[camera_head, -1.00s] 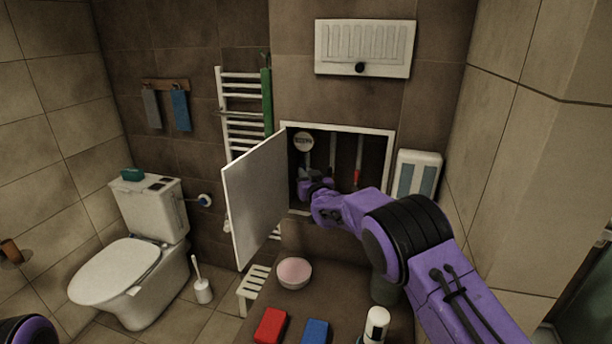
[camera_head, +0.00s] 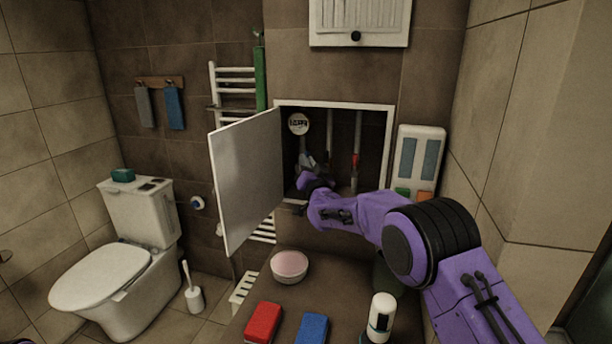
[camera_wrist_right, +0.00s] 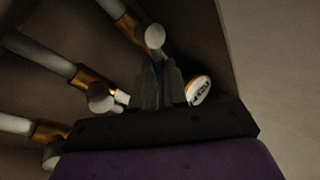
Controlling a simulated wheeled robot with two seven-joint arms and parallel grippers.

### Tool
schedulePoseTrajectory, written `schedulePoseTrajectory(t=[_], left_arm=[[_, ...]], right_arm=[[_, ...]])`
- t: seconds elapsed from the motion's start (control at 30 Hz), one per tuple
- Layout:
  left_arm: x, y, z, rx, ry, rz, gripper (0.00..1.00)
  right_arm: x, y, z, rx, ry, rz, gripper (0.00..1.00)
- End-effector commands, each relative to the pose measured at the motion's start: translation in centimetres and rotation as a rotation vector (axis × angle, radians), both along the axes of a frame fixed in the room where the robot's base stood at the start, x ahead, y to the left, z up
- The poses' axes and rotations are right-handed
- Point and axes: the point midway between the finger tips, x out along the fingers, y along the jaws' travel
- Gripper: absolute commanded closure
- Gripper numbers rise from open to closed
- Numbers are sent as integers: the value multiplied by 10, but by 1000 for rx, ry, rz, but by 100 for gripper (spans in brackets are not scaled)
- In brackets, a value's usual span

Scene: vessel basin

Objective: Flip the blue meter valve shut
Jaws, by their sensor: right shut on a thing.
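The open wall cabinet (camera_head: 391,150) holds upright pipes and a round white meter (camera_head: 298,123); the meter also shows in the wrist view (camera_wrist_right: 200,90). My right gripper (camera_head: 307,162) reaches into the cabinet just below the meter. In the right wrist view its fingers (camera_wrist_right: 158,75) are close together, with a thin bluish strip between them, which looks like the handle of the blue meter valve (camera_wrist_right: 158,70). The fingers hide most of the handle, so its angle is hard to tell. My left gripper is out of view.
The white cabinet door (camera_head: 245,170) stands open to the left of my right arm. Another pipe carries a red valve handle (camera_head: 355,160). Below are a pink bowl (camera_head: 290,266), a red block (camera_head: 264,322), a blue block (camera_head: 312,329) and a white bottle (camera_head: 381,315).

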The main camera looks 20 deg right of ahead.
Motion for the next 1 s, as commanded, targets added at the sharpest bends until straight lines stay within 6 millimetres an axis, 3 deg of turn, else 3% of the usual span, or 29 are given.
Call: schedulePoseTrajectory(t=[0.03,0.2,0.77,0.8,0.87,1.0], left_arm=[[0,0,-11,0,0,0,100],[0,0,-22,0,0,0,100],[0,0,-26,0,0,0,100],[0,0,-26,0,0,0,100],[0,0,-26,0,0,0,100],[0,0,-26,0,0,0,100]], right_arm=[[0,0,-6,22,-13,2,100],[-1,-1,-5,75,-50,2,100],[-1,-1,-1,107,-72,3,100],[-1,-1,-1,107,-72,3,84],[-1,-1,-1,107,-72,3,64],[-2,-3,-2,106,-72,0,62]])
